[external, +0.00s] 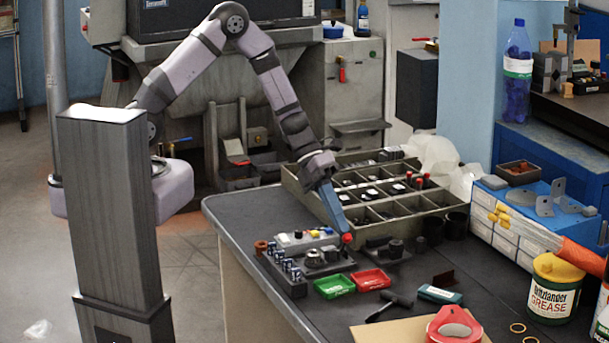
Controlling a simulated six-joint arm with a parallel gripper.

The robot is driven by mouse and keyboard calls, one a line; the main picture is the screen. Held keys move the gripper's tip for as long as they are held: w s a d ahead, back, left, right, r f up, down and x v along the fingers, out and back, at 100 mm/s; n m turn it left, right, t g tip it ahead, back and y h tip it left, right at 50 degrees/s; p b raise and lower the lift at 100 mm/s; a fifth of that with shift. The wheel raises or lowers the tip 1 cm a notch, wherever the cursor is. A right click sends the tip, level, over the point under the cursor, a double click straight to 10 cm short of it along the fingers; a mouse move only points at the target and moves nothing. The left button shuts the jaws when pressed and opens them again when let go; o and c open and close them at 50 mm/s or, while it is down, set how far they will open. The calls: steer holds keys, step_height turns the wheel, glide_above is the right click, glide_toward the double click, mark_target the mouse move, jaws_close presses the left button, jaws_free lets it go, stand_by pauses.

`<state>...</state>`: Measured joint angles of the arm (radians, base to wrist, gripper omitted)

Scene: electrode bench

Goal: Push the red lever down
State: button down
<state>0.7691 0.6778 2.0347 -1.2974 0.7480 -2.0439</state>
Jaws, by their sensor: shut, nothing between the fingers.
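A small red knob (347,239), which looks like the end of the red lever, stands at the back edge of the grey fixture on the bench. The lever's shaft is too small to make out. My gripper (342,230) has blue fingers that point down, shut and empty. Its tips are right at the red knob, just above and behind it in the picture. I cannot tell whether they touch it.
The grey fixture (318,271) carries several small cylinders and coloured buttons. Green (334,287) and red (370,280) trays lie in front. A compartment box (325,204) stands behind my gripper. A black hammer-shaped tool (388,305) and a grease tub (554,290) are to the right.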

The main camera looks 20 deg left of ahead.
steer(key=s+d+r+t+y+p, duration=0.1)
steer(key=p, duration=0.2)
steer(key=shift+s+d+f+t+y+p, duration=0.4)
steer(key=shift+s+d+t+y+p, duration=0.15)
steer(key=shift+y+p, duration=0.4)
steer(key=shift+s+d+f+h+p, duration=0.15)
steer(key=shift+s+d+f+p, duration=0.1)
steer(key=shift+s+d+f, duration=0.25)
steer(key=shift+s+d+f+h+p, duration=0.1)
steer(key=shift+s+d+f+p, duration=0.2)
steer(key=shift+f, duration=0.25)
steer(key=shift+s+f, duration=0.1)
step_height(320, 180, up, 14)
steer(key=a+p, duration=0.2)
steer(key=p, duration=0.3)
steer(key=shift+s, duration=0.3)
steer(key=shift+m, duration=0.3)
